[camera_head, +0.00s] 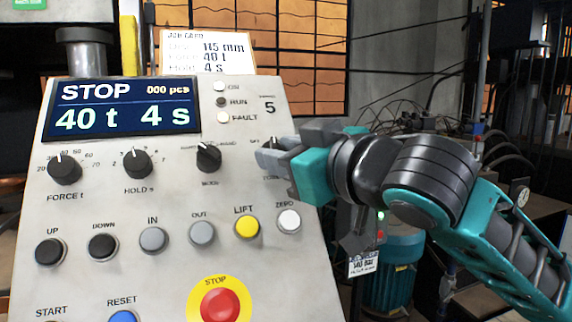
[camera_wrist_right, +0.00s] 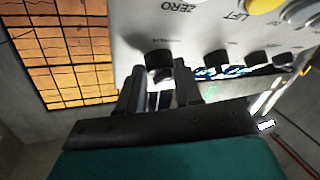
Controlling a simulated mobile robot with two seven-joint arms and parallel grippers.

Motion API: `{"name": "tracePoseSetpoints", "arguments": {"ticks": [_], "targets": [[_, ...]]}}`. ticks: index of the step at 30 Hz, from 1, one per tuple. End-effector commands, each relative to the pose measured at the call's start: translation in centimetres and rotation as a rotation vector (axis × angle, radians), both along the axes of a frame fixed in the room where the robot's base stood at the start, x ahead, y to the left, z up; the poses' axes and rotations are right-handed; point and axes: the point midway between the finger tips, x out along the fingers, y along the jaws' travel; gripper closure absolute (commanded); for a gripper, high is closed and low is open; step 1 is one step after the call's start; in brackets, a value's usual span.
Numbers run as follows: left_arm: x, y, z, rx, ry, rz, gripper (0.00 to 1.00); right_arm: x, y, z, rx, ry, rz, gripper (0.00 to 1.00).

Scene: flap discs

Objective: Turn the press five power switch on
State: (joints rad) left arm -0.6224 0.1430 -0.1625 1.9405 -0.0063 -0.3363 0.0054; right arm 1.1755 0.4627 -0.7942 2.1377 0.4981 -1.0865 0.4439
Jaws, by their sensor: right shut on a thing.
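The press five panel (camera_head: 100,215) is a sloped grey console marked with a 5. Its display (camera_head: 122,107) reads STOP, 000 pcs, 40 t, 4 s. My right gripper (camera_head: 272,157) reaches in from the right to the panel's right edge, above the white ZERO button. In the right wrist view its fingers (camera_wrist_right: 160,88) are shut around a black rotary knob, the power switch (camera_wrist_right: 159,62). In the head view the gripper hides this switch, and its label is only partly readable. Which way the switch points, I cannot tell. My left gripper is not in view.
Nearby are the MODE knob (camera_head: 208,157), the yellow LIFT button (camera_head: 247,227), the ZERO button (camera_head: 289,220) and the red STOP button (camera_head: 220,306). Three small ON, RUN and FAULT lamps (camera_head: 222,102) sit beside the display. A teal motor (camera_head: 391,275) stands behind at the right.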

Motion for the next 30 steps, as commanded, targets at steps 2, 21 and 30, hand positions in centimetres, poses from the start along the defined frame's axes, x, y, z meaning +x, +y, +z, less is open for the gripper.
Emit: {"name": "tracePoseSetpoints", "arguments": {"ticks": [2,21,30], "targets": [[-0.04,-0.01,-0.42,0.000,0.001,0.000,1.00,-0.21,0.33,-0.26,0.054,0.020,-0.037,0.96],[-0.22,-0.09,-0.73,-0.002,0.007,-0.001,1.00,-0.33,0.60,-0.14,0.286,0.095,-0.248,0.96],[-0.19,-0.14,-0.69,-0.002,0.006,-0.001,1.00,-0.31,0.58,-0.11,0.297,0.098,-0.260,0.96]]}}
